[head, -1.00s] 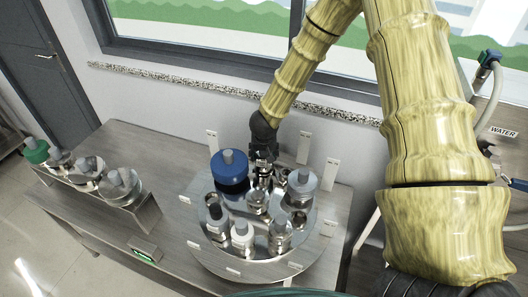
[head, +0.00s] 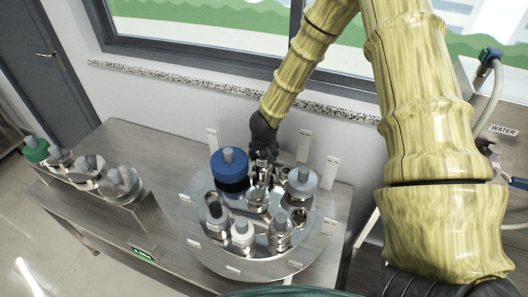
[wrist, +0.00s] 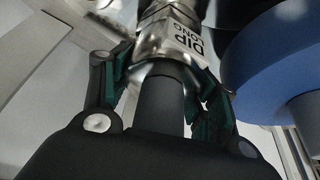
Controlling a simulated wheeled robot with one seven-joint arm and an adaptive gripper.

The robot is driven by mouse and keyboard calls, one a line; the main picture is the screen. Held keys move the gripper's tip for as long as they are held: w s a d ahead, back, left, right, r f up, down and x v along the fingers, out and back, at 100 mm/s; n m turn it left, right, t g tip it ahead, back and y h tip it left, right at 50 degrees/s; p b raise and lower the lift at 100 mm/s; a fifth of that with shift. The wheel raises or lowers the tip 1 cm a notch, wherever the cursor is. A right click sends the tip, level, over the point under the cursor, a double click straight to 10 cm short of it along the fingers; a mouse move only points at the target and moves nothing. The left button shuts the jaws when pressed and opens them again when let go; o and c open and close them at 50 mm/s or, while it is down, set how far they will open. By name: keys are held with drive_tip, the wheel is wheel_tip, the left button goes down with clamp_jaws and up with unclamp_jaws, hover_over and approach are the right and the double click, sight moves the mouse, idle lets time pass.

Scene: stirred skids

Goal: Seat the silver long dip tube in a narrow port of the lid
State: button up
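The silver long dip tube (wrist: 172,42) shows in the wrist view with a label reading DIP LONG and a grey grip (wrist: 162,100). My gripper (wrist: 163,75) has its teal pads on either side of the tube's grip and collar and appears shut on it. In the head view my gripper (head: 263,158) is low over the back of the round silver lid (head: 262,268), just right of a dark blue fitting. The tube's lower end and the port under it are hidden by my gripper and the fittings, so I cannot tell whether it is inside a port.
The blue fitting (head: 229,167) stands close left of my gripper and fills the right of the wrist view (wrist: 275,65). A grey-blue topped fitting (head: 301,181) is to the right. Several fittings crowd the lid's front.

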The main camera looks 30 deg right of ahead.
drive_tip(key=o, duration=0.5)
drive_tip(key=shift+c, duration=0.2)
drive_tip(key=shift+v, duration=6)
